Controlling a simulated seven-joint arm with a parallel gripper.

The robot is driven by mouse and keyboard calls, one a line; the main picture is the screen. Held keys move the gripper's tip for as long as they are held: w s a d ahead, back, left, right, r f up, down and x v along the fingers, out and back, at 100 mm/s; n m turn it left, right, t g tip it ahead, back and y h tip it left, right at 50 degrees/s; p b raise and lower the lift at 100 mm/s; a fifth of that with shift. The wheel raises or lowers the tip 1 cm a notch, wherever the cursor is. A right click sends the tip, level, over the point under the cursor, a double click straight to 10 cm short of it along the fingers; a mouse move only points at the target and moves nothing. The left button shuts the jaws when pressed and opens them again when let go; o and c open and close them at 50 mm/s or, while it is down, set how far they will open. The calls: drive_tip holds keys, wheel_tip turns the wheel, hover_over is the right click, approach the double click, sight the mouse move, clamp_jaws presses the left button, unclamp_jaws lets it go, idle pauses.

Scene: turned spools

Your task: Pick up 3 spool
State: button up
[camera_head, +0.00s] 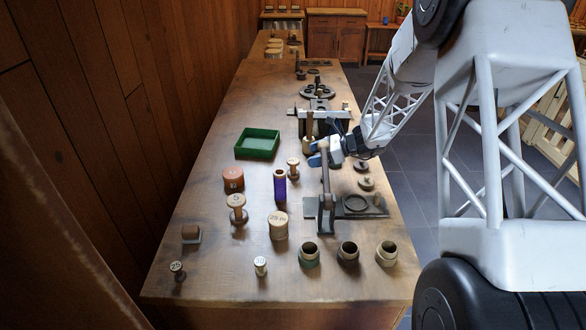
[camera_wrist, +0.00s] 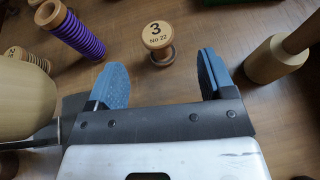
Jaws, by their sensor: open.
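The 3 spool (camera_wrist: 158,42) is a small pale wooden spool in the wrist view, its round top marked "3" and "No 22". It stands upright on the bench just beyond my fingertips, centred between them. In the head view a small wooden spool (camera_head: 293,168), left of my gripper, appears to be the same one; its label is too small to read there. My gripper (camera_wrist: 160,72) has its two blue fingers spread wide with nothing between them. In the head view my gripper (camera_head: 318,152) is at mid-bench, its fingers pointing left.
A purple-wound spool (camera_wrist: 78,32) stands left of the 3 spool. A wooden-headed tool (camera_wrist: 275,60) is close on the right. A large wooden piece (camera_wrist: 25,100) is near my left finger. A green tray (camera_head: 258,143) lies further left. Several spools and pots fill the bench's front.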

sight(297, 161)
drive_tip(key=shift+x, duration=1.1)
drive_tip(key=shift+s+x, duration=0.2)
drive_tip(key=shift+x, duration=2.4)
drive_tip(key=shift+f, duration=0.15)
drive_tip(key=c, duration=1)
